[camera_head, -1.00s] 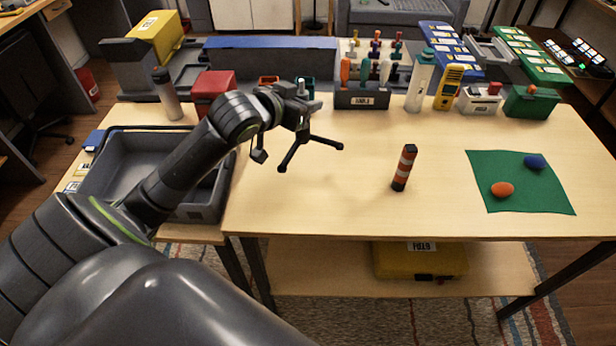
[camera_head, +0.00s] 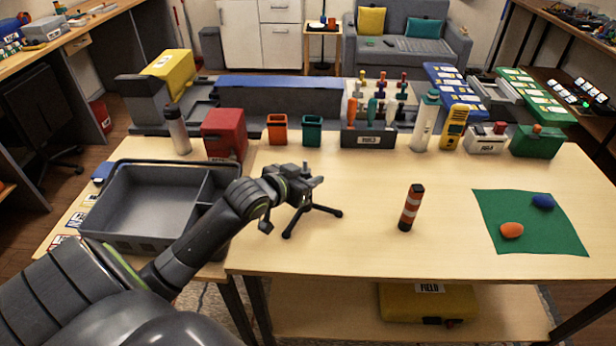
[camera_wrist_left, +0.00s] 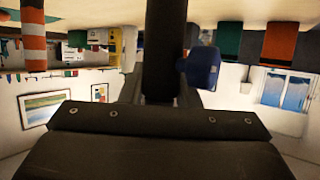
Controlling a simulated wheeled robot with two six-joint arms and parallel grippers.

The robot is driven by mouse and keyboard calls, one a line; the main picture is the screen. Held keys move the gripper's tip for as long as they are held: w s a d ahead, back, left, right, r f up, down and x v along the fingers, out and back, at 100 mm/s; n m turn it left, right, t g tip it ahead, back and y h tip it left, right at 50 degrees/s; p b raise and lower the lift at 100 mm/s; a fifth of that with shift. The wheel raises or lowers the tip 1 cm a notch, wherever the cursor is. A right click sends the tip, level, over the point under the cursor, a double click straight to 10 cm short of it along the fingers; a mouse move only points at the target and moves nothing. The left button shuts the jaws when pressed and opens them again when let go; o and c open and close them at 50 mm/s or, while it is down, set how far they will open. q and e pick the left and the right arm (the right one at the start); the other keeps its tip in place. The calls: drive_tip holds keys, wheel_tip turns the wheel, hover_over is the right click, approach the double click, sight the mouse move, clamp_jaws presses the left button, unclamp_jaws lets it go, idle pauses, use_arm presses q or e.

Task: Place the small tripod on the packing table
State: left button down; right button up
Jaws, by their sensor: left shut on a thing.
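The small tripod (camera_head: 300,214) is dark, with splayed legs, and stands upright over the left part of the light wooden packing table (camera_head: 370,250). My left gripper (camera_head: 300,183) is shut on its upper part. The feet are at or very close to the tabletop; I cannot tell if all of them touch. In the left wrist view, which is upside down, the tripod's dark post (camera_wrist_left: 166,50) runs up from between the jaws. A blue piece (camera_wrist_left: 201,68) shows beside it. My right gripper is not in view.
A grey divided tray (camera_head: 150,243) lies left of the tripod. Bins and a tool rack (camera_head: 368,139) line the back. The table between tripod and cylinder is clear.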

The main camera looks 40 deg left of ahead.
use_arm(q)
drive_tip(key=c, duration=1.5)
unclamp_jaws()
drive_tip(key=shift+f, duration=0.1)
drive_tip(key=shift+c, duration=0.2)
drive_tip(key=o, duration=0.5)
drive_tip(key=shift+c, duration=0.2)
drive_tip(key=shift+r, duration=0.25)
drive_tip(key=shift+s, duration=0.3)
drive_tip(key=d+p+v, duration=0.1)
drive_tip(key=v, duration=1)
drive_tip(key=shift+s+a+r, duration=0.15)
drive_tip(key=shift+a, duration=0.35)
